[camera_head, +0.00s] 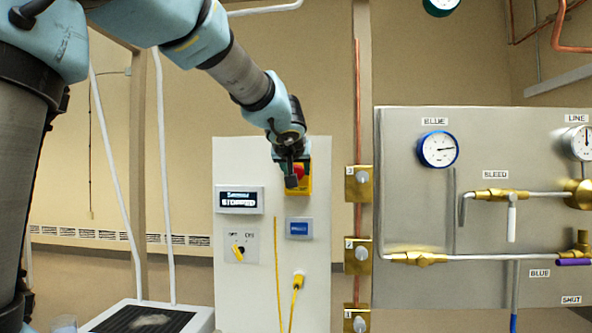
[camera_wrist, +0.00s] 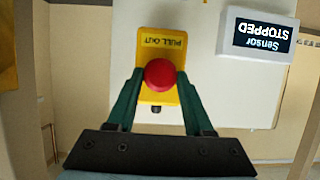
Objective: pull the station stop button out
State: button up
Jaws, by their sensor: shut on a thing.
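In the head view the red button (camera_head: 300,172) shows partly behind my gripper (camera_head: 291,178), on the yellow box at the upper right of a white panel (camera_head: 258,268). In the wrist view my gripper (camera_wrist: 158,88) has its two green fingers on either side of the red head, shut on it. How far the button stands out from its plate cannot be told.
A display (camera_head: 239,199) on the white panel reads "STOPPED"; it also shows in the wrist view (camera_wrist: 258,36). Brass valves and a gauge panel (camera_head: 420,215) stand right.

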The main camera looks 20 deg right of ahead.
grip_shut()
jog(key=shift+s+a+f+b, duration=0.1)
jog(key=shift+s+f+b, duration=0.1)
jog(key=shift+b, duration=0.25)
jog(key=shift+s+a+b, duration=0.25)
jog(key=shift+s+b, duration=0.25)
jog(key=shift+b, duration=0.05)
jog(key=shift+r, duration=0.1)
jog(key=o, duration=1.1)
grip_release()
jog(key=shift+s, duration=0.1)
jog(key=shift+o, duration=0.2)
jog(key=shift+a+r, duration=0.1)
